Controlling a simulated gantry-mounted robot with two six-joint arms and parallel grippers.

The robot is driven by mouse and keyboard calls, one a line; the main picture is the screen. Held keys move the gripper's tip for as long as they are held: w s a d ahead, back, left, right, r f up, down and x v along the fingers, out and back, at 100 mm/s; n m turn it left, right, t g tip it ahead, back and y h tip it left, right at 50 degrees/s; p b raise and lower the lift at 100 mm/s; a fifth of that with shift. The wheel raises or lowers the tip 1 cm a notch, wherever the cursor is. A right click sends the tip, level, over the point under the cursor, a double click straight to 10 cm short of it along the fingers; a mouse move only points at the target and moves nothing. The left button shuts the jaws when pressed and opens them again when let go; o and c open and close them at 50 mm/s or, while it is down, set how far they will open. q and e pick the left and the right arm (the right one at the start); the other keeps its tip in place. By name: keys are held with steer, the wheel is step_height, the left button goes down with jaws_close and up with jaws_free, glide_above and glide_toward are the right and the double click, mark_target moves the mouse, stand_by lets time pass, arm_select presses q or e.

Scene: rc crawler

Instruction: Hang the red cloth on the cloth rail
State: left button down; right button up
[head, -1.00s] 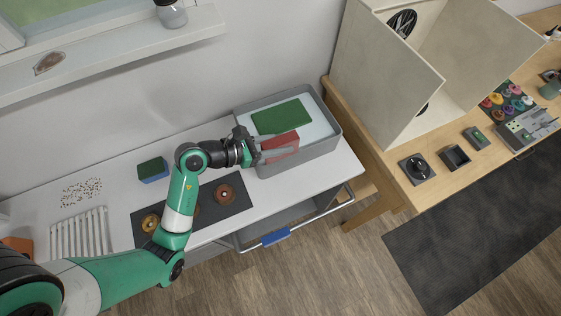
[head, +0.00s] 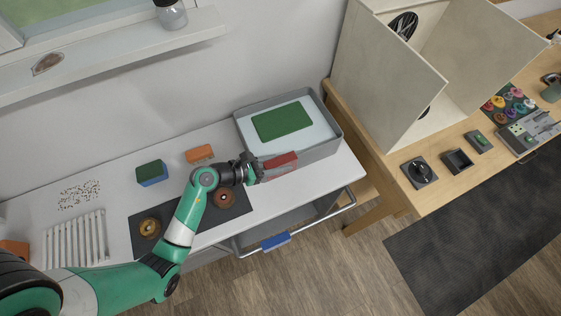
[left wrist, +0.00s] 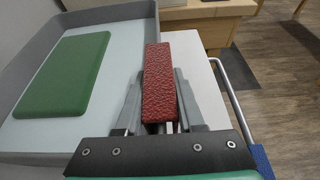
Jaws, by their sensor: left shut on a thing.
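My left gripper (head: 278,169) is shut on the red cloth (head: 281,160), a flat red piece held just at the front side of the grey basin. In the left wrist view the red cloth (left wrist: 159,82) stands up between the fingers, with a rough surface. The cloth rail (head: 325,211) is a metal bar along the front edge of the worktop, lower and nearer than the gripper. It also shows in the left wrist view (left wrist: 233,98), right of the cloth and apart from it. My right gripper is not in view.
The grey basin (head: 331,147) holds water and a green board (head: 282,121). A blue cloth (head: 276,241) hangs on the rail's left part; the right part is bare. An orange block (head: 199,153) and a green-and-blue sponge (head: 152,173) lie on the worktop. A wooden bench stands right.

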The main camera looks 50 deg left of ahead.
arm_select(q)
steer(key=shift+f, duration=0.15)
steer(key=c, duration=0.5)
jaws_free()
steer(key=shift+f+b, duration=0.15)
steer(key=shift+b, duration=0.3)
steer(key=v, duration=1.1)
steer(key=shift+s+r, duration=0.25)
steer(key=shift+r, duration=0.3)
